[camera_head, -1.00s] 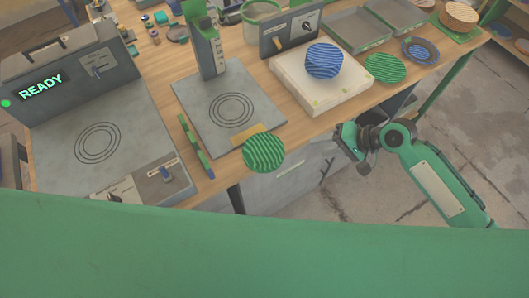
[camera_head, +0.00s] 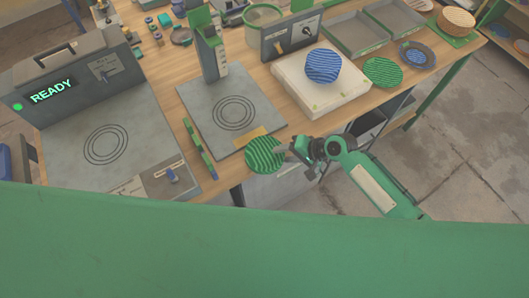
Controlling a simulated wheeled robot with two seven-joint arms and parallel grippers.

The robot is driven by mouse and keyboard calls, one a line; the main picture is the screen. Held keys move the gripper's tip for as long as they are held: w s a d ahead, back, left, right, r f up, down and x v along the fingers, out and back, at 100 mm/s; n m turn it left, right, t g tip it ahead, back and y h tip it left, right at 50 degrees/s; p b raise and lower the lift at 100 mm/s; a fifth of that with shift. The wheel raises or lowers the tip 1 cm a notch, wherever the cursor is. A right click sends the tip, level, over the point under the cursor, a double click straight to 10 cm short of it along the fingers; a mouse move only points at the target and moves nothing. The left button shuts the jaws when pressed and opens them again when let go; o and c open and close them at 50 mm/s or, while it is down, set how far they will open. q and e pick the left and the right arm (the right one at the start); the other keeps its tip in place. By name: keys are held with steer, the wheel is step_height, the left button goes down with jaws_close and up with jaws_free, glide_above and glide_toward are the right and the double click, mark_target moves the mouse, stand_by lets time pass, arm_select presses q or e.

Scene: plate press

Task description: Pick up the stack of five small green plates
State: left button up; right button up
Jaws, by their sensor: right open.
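A round green-striped plate or stack of plates (camera_head: 263,155) sits at the front edge of the table; from above I cannot tell how many are in it. Another green-striped plate or stack (camera_head: 383,73) lies farther right, beside the white block. My right gripper (camera_head: 286,150) is open at the right rim of the front green stack. Its fingertips are small and partly merge with the rim, so I cannot tell whether they touch it or are around it. My left gripper is not in view.
A blue-striped stack (camera_head: 323,66) sits on a white block (camera_head: 345,100). A grey plate with rings (camera_head: 250,118) lies behind the front stack, beside a green and blue strip (camera_head: 199,146). A machine reading READY (camera_head: 75,80) stands left. A dark blue plate (camera_head: 417,55) lies right.

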steer(key=shift+a+f, duration=0.1)
steer(key=shift+f, duration=0.05)
jaws_close()
stand_by(0.4)
